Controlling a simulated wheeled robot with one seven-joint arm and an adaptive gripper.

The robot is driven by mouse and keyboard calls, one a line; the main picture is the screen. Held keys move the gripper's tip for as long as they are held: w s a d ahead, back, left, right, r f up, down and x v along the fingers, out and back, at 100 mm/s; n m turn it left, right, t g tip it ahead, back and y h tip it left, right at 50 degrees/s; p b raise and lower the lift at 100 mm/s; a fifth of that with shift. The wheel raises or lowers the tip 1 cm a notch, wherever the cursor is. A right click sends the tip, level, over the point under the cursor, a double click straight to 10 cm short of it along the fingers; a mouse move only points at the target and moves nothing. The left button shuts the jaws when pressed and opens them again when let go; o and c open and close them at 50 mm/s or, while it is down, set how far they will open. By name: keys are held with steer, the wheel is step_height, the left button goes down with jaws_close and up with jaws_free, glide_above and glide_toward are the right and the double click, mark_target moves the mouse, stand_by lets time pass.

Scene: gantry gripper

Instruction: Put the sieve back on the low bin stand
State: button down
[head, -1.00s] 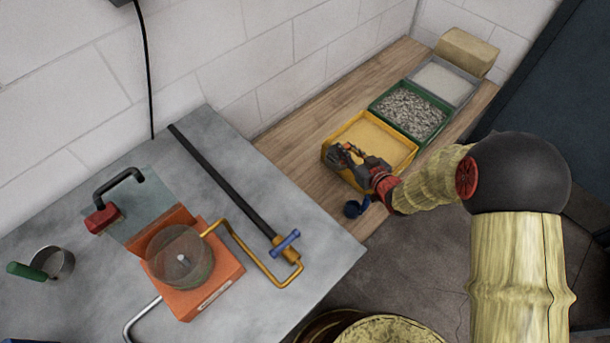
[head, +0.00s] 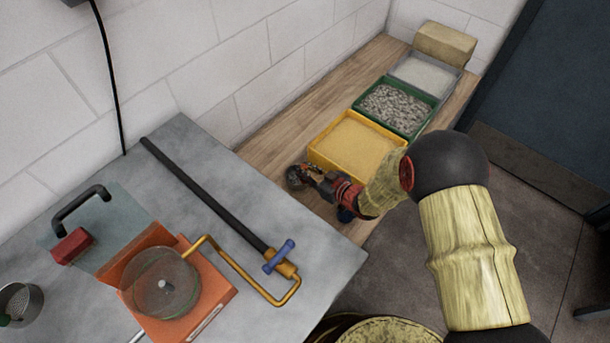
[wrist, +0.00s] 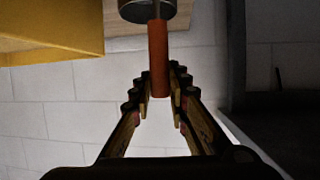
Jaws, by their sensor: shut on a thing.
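My gripper (head: 312,178) is shut on the orange-red handle of a sieve with a round metal head. In the wrist view the handle (wrist: 158,60) stands between the fingertips (wrist: 161,100), and the metal head (wrist: 147,8) is cut off by the top edge. In the head view the sieve's round grey head (head: 295,177) shows just beyond the fingers. It is over the bare wooden top of the low bin stand (head: 268,150), to the left of the yellow bin. I cannot tell whether it touches the wood.
The stand holds a yellow bin (head: 352,145) of sand, a green bin (head: 398,108) of gravel and a grey bin (head: 425,75). A green-handled metal cup (head: 20,302) and an orange device (head: 165,285) are on the grey table (head: 225,190).

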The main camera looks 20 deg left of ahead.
steer(key=shift+f, duration=0.9)
steer(key=shift+f+b, duration=0.2)
steer(key=shift+b, duration=0.1)
steer(key=c, duration=1.7)
jaws_free()
steer(key=shift+r, duration=0.1)
steer(key=p+v, duration=0.4)
steer(key=v, duration=0.8)
